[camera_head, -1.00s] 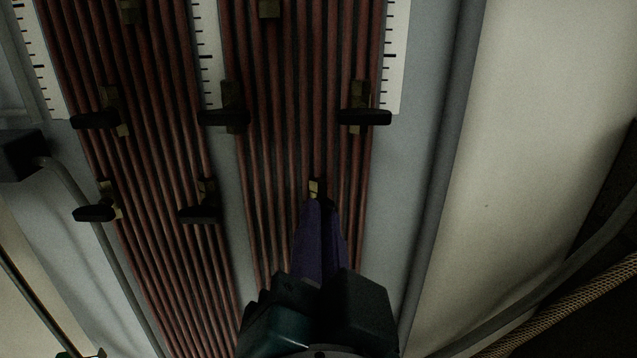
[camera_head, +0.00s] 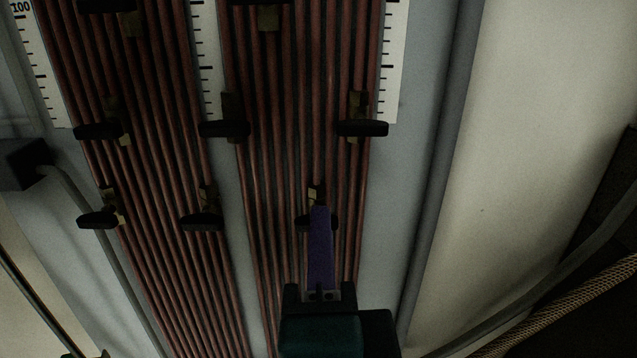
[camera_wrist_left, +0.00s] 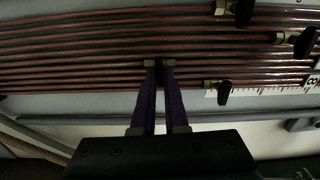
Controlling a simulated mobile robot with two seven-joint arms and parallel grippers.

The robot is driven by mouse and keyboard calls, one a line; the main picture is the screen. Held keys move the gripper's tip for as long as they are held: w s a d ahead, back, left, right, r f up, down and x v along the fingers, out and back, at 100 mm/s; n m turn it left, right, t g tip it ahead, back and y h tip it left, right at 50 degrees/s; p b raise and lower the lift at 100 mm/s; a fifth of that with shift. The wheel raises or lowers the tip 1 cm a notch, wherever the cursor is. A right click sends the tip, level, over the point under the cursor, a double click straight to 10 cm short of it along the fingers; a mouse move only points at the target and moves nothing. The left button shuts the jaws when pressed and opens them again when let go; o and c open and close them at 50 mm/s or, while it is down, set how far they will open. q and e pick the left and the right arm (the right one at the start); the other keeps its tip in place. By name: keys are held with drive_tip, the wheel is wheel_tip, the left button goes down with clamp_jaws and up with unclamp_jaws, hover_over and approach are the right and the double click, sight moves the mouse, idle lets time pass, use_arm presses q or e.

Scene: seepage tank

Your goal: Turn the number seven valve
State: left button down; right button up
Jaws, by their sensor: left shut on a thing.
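The valve at my left gripper has a brass body (camera_head: 314,193) on a copper pipe and a black handle (camera_head: 302,223), partly hidden behind the purple fingers in the head view. No number is readable on it. My left gripper (camera_head: 320,210) reaches up from below and is shut on this handle. In the left wrist view the gripper (camera_wrist_left: 159,70) shows two purple fingers close together, one on each side of the dark handle, with the brass body just past the tips. My right gripper is in neither view.
Similar black-handled valves stand left at the same height (camera_head: 202,222) and above (camera_head: 362,129). White scales (camera_head: 395,70) run beside the rows of copper pipes. A grey edge post (camera_head: 435,180) and a pale wall are on the right. A mesh-covered hose (camera_head: 560,311) lies lower right.

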use_arm(q)
drive_tip(key=shift+m, duration=0.8)
drive_tip(key=shift+f, duration=0.1)
idle(1.1)
drive_tip(key=c, duration=0.9)
unclamp_jaws()
drive_tip(key=shift+c, duration=0.2)
drive_tip(key=s+p, duration=0.2)
drive_tip(key=s, duration=0.8)
